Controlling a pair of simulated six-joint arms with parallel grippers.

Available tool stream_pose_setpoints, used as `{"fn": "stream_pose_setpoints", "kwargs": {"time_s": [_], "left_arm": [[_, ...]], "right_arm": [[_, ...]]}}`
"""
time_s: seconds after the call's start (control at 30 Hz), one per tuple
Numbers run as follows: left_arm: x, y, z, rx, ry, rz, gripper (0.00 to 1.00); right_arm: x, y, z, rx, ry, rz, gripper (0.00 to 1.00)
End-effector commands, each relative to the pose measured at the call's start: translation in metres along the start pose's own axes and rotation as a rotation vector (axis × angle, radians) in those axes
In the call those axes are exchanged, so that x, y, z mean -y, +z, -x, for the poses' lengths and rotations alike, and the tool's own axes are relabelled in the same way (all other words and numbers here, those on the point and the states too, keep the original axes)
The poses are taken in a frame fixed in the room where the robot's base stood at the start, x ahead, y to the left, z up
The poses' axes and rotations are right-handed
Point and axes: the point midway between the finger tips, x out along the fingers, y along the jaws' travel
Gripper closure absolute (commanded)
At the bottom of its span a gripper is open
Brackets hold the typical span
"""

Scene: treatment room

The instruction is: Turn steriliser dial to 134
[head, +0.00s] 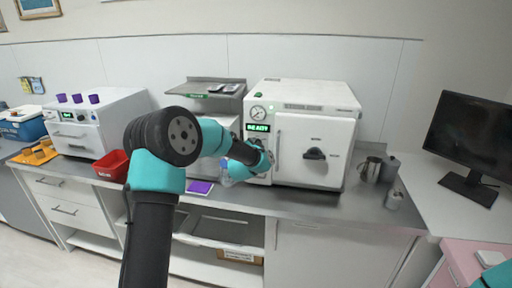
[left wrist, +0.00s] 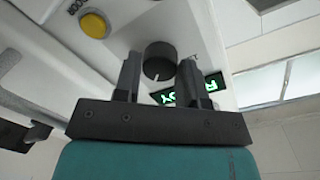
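The steriliser (head: 318,115) is a white box on the counter, with a round gauge and a green READY display (head: 258,128) on its panel. My left arm reaches across to the panel's lower part, and my left gripper (head: 268,160) hides the dial there in the head view. In the left wrist view the black round dial (left wrist: 160,60) sits between the two fingertips of my left gripper (left wrist: 160,72), which lie close against its sides. A white pointer mark shows at its lower edge; the numbers around it are not readable. My right gripper is out of view.
A yellow button (left wrist: 94,24) is beside the dial. The steriliser door has a black handle (head: 315,154). Metal canisters (head: 388,168) stand right of it, near a monitor (head: 470,140). A red bin (head: 112,165) and another white device (head: 100,120) are at left.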

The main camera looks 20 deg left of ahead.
Motion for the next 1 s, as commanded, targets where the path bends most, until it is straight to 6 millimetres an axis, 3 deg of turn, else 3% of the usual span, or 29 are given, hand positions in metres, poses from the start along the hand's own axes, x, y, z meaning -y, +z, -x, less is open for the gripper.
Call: {"fn": "stream_pose_setpoints", "kwargs": {"time_s": [0.23, 0.63, 0.77, 1.0], "left_arm": [[0.000, 0.000, 0.000, 0.000, 0.000, 0.001, 0.38], [0.000, 0.000, 0.006, 0.000, 0.000, 0.001, 0.38], [0.001, -0.001, 0.018, -0.001, -0.001, 0.001, 0.38], [0.001, -0.001, 0.057, -0.001, -0.001, 0.002, 0.38]], "right_arm": [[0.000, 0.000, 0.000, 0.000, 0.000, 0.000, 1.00], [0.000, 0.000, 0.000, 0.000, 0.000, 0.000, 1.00], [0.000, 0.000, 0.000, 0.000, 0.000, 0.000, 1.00], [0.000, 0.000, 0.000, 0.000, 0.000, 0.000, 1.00]]}}
